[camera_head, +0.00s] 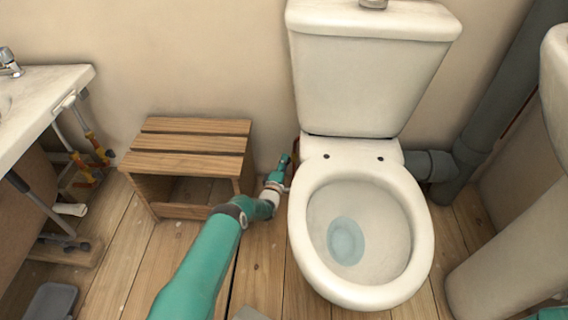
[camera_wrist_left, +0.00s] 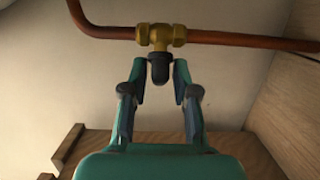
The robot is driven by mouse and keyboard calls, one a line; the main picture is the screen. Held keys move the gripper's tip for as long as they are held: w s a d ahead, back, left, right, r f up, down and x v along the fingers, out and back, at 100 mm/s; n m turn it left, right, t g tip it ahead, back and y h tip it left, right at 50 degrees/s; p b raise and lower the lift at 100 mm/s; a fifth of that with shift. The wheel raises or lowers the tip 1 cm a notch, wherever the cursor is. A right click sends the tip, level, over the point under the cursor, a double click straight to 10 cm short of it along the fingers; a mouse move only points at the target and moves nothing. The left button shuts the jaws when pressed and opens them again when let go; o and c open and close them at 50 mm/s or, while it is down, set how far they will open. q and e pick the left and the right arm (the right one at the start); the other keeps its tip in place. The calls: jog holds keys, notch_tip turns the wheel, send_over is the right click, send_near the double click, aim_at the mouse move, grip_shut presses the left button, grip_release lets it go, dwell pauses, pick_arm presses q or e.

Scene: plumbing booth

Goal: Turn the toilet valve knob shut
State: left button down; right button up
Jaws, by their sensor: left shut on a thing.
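The valve's dark knob (camera_wrist_left: 160,68) hangs below a brass valve body (camera_wrist_left: 160,36) on a copper pipe (camera_wrist_left: 240,39) along the wall, in the left wrist view. My left gripper (camera_wrist_left: 160,80) has one finger on each side of the knob and is shut on it. In the head view my left gripper (camera_head: 281,165) reaches low between the toilet (camera_head: 365,80) and a wooden stool. There the knob is hidden by the gripper. My right gripper is not in view.
The slatted wooden stool (camera_head: 190,142) stands close to the left of my left gripper. The toilet bowl rim (camera_head: 299,238) is close on the right. A sink (camera_head: 45,100) is at far left, and a grey drainpipe (camera_head: 490,120) runs behind the toilet at right.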

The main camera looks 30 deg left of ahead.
pick_arm(q)
jog(key=shift+s+d+f, duration=0.1)
jog(key=shift+d+f, duration=0.05)
jog(key=shift+f, duration=0.2)
jog(key=c, duration=1.1)
grip_release()
jog(key=shift+r, duration=0.1)
jog(key=shift+r, duration=0.1)
jog(key=v, duration=1.2)
